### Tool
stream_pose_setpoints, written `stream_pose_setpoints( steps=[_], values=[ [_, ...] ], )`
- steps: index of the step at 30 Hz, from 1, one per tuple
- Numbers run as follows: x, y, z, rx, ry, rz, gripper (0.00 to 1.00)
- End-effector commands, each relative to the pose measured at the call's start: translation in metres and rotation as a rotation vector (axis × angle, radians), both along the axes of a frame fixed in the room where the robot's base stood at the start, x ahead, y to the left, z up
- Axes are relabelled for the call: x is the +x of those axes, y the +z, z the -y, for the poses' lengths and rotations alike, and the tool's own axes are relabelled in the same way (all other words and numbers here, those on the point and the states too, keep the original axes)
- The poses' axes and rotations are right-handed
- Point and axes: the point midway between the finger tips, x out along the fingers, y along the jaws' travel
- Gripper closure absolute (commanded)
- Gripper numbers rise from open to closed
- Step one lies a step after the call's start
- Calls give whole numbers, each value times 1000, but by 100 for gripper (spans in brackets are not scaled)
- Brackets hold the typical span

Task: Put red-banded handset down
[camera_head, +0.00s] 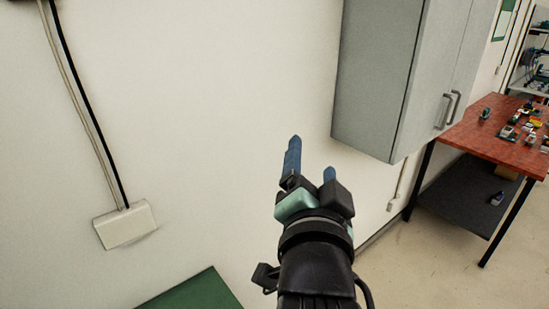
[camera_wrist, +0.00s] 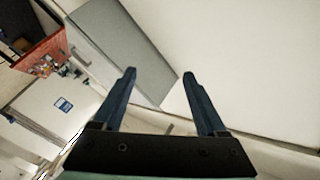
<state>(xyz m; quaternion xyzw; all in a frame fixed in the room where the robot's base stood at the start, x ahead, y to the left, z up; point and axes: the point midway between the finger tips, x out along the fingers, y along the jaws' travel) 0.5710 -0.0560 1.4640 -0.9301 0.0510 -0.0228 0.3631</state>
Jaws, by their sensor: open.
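My gripper (camera_head: 311,158) is raised in front of the white wall in the head view, with its two blue fingers apart and nothing between them. The wrist view also shows the open, empty gripper (camera_wrist: 160,75) with the wall and a grey cabinet beyond it. No red-banded handset can be made out in either view.
A grey wall cabinet (camera_head: 380,75) hangs right of my gripper. A red-topped table (camera_head: 490,130) with small items stands at the right. A green surface (camera_head: 195,292) shows at the bottom. A white wall box (camera_head: 125,225) with cables is at the left.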

Motion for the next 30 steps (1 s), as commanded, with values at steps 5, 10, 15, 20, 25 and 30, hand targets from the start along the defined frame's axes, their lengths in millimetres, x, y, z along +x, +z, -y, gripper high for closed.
stream_pose_setpoints(
  steps=[5, 10, 15, 20, 25, 30],
  values=[
    [-56, 155, -34, -444, -42, 423, 25],
    [-112, 227, -50, -680, -162, 657, 25],
    [-133, 246, -54, -751, -217, 725, 25],
    [-132, 246, -54, -754, -217, 723, 25],
    [-131, 240, -54, -752, -215, 721, 25],
    [-131, 208, -55, -750, -212, 722, 25]
  ],
)
